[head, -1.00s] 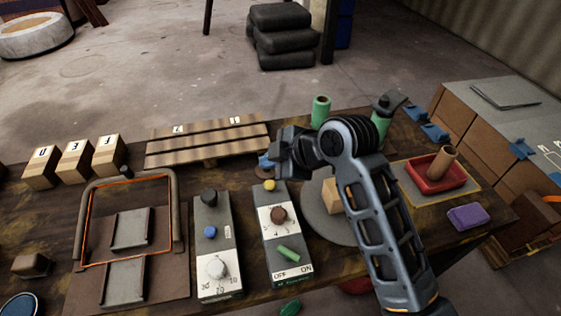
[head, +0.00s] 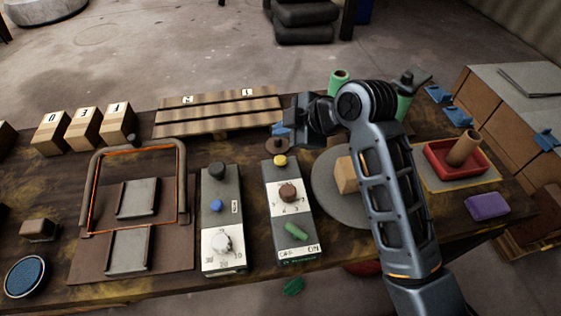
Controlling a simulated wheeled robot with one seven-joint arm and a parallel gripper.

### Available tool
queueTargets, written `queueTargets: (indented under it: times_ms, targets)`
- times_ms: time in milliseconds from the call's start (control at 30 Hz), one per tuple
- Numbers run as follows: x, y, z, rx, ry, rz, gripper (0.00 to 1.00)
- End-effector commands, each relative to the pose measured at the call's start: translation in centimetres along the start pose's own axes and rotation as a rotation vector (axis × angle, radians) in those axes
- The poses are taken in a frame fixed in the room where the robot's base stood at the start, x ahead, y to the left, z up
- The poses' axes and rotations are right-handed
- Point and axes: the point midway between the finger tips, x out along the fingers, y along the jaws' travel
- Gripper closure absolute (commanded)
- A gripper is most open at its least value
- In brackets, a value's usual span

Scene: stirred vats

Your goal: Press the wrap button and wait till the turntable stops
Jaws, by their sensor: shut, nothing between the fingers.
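The grey turntable (head: 326,205) lies on the bench, partly hidden behind my arm. A cardboard box (head: 346,176) stands on it, also partly covered. Left of it is a grey control box (head: 268,215) with a yellow button (head: 280,160) at its far end, a brown knob (head: 288,193) on a numbered dial, and a green switch (head: 296,231) near OFF/ON lettering. I cannot read which button is marked wrap. My gripper (head: 287,117) is shut and empty, just beyond the yellow button in the picture and apart from it. Its fingertips are hard to make out.
A second control box (head: 209,190) has black and blue buttons and a dial. An orange-edged frame (head: 180,190) stands further left. A slatted wooden rack (head: 220,115) lies behind. Right are a red tray (head: 437,165), a purple block (head: 487,206) and green rolls (head: 339,77).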

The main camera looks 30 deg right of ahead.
Motion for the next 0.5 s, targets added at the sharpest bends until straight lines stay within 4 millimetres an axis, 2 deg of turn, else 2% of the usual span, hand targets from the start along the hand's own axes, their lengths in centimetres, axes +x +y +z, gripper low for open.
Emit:
queueTargets:
  times_ms: [33, 200, 500]
  targets:
    - [0.9, -0.7, 0.7, 0.0, 0.0, 0.0, 1.0]
    - [2.6, -1.9, 1.9, 0.0, 0.0, 0.0, 1.0]
    - [4.4, -3.2, 3.2, 0.001, 0.0, 0.0, 1.0]
